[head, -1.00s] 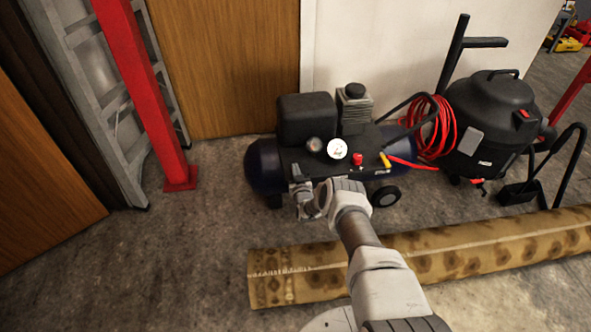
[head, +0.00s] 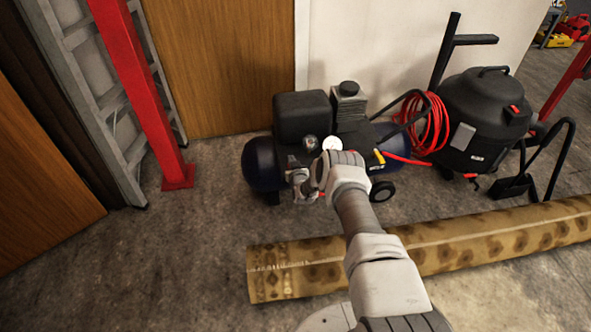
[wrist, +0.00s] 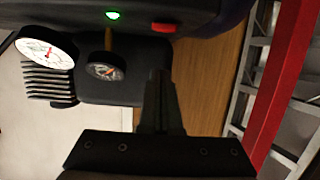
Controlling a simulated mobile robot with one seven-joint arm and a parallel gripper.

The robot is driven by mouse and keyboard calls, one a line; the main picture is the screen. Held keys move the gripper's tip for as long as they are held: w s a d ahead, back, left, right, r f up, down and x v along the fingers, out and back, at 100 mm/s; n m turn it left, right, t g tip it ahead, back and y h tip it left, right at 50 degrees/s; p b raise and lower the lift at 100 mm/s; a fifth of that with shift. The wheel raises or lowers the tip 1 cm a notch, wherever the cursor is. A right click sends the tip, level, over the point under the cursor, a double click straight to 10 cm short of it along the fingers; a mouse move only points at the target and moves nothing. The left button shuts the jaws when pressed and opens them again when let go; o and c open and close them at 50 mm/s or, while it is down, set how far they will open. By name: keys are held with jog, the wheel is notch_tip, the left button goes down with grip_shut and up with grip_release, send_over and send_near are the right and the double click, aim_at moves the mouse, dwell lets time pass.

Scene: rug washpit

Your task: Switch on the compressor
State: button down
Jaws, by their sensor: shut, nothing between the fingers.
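The compressor (head: 262,165), with a dark blue tank and black housings, stands on the floor by the wall in the head view. My gripper (head: 297,176) is in front of its near side, partly covering it. In the wrist view the shut, empty fingers (wrist: 159,78) point at the compressor's panel. A red switch (wrist: 163,28) shows just beyond the fingertips, and a lit green lamp (wrist: 113,15) is beside it. A white dial (wrist: 45,52) and a small dark gauge (wrist: 105,71) are to the left. Whether the fingers touch anything cannot be told.
A rolled patterned rug (head: 420,251) lies in front of the compressor, under my arm. A black vacuum (head: 483,120) and coiled red hose (head: 427,125) are on the right. A red post (head: 140,90) and ladder (head: 100,100) stand left. Floor between post and compressor is clear.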

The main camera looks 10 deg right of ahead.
jog(key=r+p+v, duration=0.1)
jog(key=p+v, duration=0.2)
jog(key=v, duration=0.5)
jog(key=shift+r, duration=0.1)
dwell(0.3)
jog(key=w+r+n+g, duration=0.1)
jog(key=w+r+g, duration=0.2)
jog(key=r, duration=2.4)
jog(key=s+r+g, duration=0.3)
jog(key=s+r, duration=1.8)
jog(key=r, duration=0.1)
jog(key=s+r+m+g, duration=0.1)
jog(key=s+r+g, duration=0.15)
jog(key=s, duration=2.35)
notch_tip(320, 180, up, 18)
jog(key=p, duration=1.9)
jog(key=shift+a+g, duration=0.3)
jog(key=shift+g, duration=0.05)
